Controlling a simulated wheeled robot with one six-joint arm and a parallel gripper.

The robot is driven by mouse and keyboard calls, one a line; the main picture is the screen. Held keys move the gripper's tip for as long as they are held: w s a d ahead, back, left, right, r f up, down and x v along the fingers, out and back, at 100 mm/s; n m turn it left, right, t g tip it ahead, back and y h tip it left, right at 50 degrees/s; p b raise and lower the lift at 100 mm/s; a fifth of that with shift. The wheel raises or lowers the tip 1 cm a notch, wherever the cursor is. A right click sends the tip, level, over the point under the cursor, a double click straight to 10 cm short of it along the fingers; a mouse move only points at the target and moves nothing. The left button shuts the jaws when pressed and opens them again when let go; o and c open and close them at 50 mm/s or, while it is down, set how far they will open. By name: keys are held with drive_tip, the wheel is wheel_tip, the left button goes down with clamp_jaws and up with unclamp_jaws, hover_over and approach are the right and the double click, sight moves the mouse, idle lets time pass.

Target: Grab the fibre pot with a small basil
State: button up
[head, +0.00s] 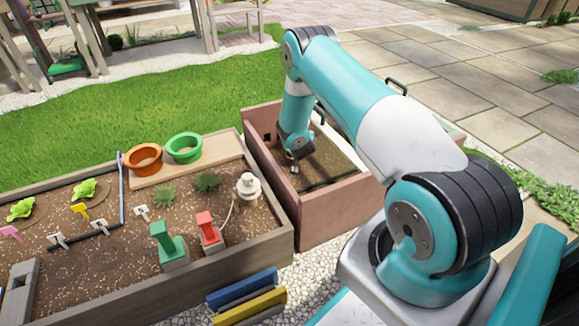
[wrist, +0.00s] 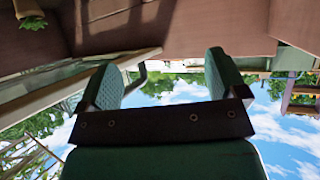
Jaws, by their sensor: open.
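My gripper (head: 293,168) is low inside the pinkish planter box (head: 325,211) in the head view. In the wrist view my gripper (wrist: 165,68) has its two green padded fingers spread apart with nothing between them. A small tan pot-like thing (wrist: 26,8) with green leaves (wrist: 33,23) shows upside down at the top left of the wrist view, cut off by the frame edge and apart from the fingers. It may be the fibre pot with the basil. I cannot make out a fibre pot in the head view, where my arm and the box walls hide part of the box.
A wooden soil bed (head: 271,240) stands left of the box. Lawn (head: 180,105) lies behind.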

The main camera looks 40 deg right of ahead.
drive_tip(key=w+d+f+b, duration=0.1)
drive_tip(key=f+b, duration=0.3)
drive_tip(key=w+d+f+b, duration=0.1)
drive_tip(key=w+f+b, duration=0.1)
drive_tip(key=f+b, duration=0.2)
drive_tip(key=w+d+f+b, duration=0.1)
drive_tip(key=w+f+b, duration=0.1)
drive_tip(key=f+b, duration=0.2)
drive_tip(key=shift+b, duration=0.55)
drive_tip(key=shift+w+d+f, duration=0.1)
drive_tip(key=shift+w+d, duration=0.15)
drive_tip(key=shift+w, duration=0.15)
drive_tip(key=shift+c, duration=0.5)
drive_tip(key=c, duration=0.9)
